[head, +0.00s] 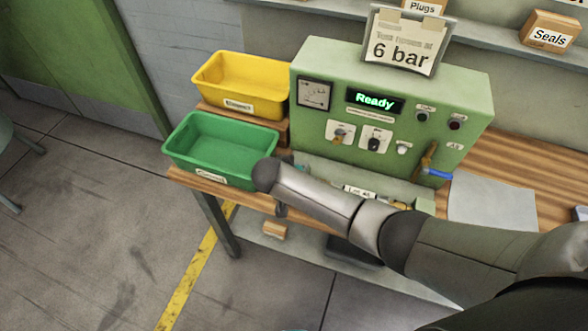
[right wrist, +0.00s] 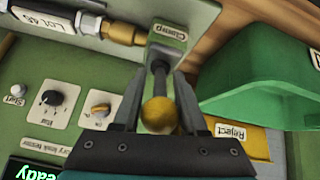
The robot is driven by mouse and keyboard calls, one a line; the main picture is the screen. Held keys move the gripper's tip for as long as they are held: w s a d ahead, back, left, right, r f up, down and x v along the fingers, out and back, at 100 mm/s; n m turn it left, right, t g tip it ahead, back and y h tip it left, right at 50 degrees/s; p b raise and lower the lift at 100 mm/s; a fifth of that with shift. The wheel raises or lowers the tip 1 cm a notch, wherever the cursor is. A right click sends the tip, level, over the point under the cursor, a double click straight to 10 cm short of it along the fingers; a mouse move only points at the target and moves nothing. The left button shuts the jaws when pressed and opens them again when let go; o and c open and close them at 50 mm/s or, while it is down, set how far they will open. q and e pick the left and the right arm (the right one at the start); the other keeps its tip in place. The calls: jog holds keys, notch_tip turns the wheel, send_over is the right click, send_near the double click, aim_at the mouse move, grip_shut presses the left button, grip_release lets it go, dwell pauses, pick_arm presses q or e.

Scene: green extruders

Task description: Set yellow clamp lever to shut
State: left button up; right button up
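The yellow clamp lever shows in the right wrist view as a dark shaft ending in a round yellow knob (right wrist: 160,115). It rises from a pale green block labelled "Clamp" (right wrist: 168,33). My right gripper (right wrist: 158,95) has its fingers apart, one on each side of the shaft and knob; a small gap shows beside the shaft.
The green machine (head: 470,95) shows "Ready" on its display (head: 375,100). A green bin (head: 222,145) and a yellow bin (head: 243,80) stand left of it. A blue-handled brass valve (head: 436,173) is on its right. A paper sheet (head: 492,202) lies on the bench.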

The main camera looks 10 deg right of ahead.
jog(key=o, duration=0.4)
jog(key=shift+c, duration=0.2)
jog(key=shift+s+a+r, duration=0.2)
jog(key=shift+s+r, duration=0.05)
jog(key=shift+r, duration=0.25)
jog(key=p+v, duration=0.2)
jog(key=v, duration=1.2)
jog(key=shift+s, duration=0.1)
